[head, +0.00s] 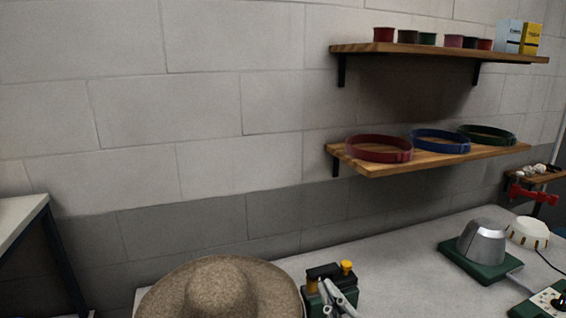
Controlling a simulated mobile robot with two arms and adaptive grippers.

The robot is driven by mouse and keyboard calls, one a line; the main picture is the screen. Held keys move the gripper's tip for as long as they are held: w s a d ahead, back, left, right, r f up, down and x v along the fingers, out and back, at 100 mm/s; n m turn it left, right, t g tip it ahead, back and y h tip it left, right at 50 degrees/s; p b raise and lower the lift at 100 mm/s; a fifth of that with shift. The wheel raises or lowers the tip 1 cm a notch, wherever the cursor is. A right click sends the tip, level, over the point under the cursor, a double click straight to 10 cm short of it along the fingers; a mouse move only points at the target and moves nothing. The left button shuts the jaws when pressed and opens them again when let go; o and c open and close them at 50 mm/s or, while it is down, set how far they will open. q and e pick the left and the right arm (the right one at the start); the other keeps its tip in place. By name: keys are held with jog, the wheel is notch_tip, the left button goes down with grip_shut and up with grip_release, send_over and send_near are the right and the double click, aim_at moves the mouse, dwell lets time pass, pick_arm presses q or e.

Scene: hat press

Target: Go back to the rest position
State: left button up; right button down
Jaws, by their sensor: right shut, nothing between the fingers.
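My right gripper (338,296) shows at the bottom edge of the head view, a little right of the middle. Only its grey finger end is in view. It is shut and empty, in front of a green and black device with yellow knobs (347,268). I cannot tell whether it touches the device. My left gripper is not in view. A brown wide-brimmed hat (225,290) lies on the pale table (405,265), left of my right gripper; its near part is cut off by the frame.
A metal dome on a green base (482,243) and a cream round piece (528,232) stand at right. A control box (550,300) is at the lower right corner. Wall shelves hold coloured bands (440,143) and small pots (406,37). Another table (20,215) is at far left.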

jog(key=s+d+f+m+g+h, duration=0.2)
jog(key=s+d+f+g, duration=0.1)
jog(key=f, duration=0.4)
jog(key=s+d+f+m+g+h, duration=0.2)
jog(key=s+d+f+m+g, duration=0.1)
jog(key=s+f, duration=0.3)
jog(key=s+d+f+m+g+h, duration=0.2)
jog(key=s+d+f+g, duration=0.2)
jog(key=f, duration=0.6)
jog(key=shift+s+d+f+g, duration=0.1)
jog(key=shift+s+d+g, duration=0.25)
jog(key=shift+d+g, duration=0.2)
jog(key=s+f+m+g, duration=0.1)
jog(key=s+f+g, duration=0.4)
jog(key=s, duration=0.6)
notch_tip(320, 180, down, 28)
jog(key=b, duration=0.1)
jog(key=s+d+f+g, duration=0.1)
jog(key=s+f, duration=0.7)
jog(key=s+d+f+g+b, duration=0.1)
jog(key=s+d+f, duration=0.1)
jog(key=s+f, duration=0.6)
jog(key=shift+s+d+f+b, duration=0.25)
jog(key=shift+s+f+b, duration=0.05)
jog(key=shift+s, duration=0.3)
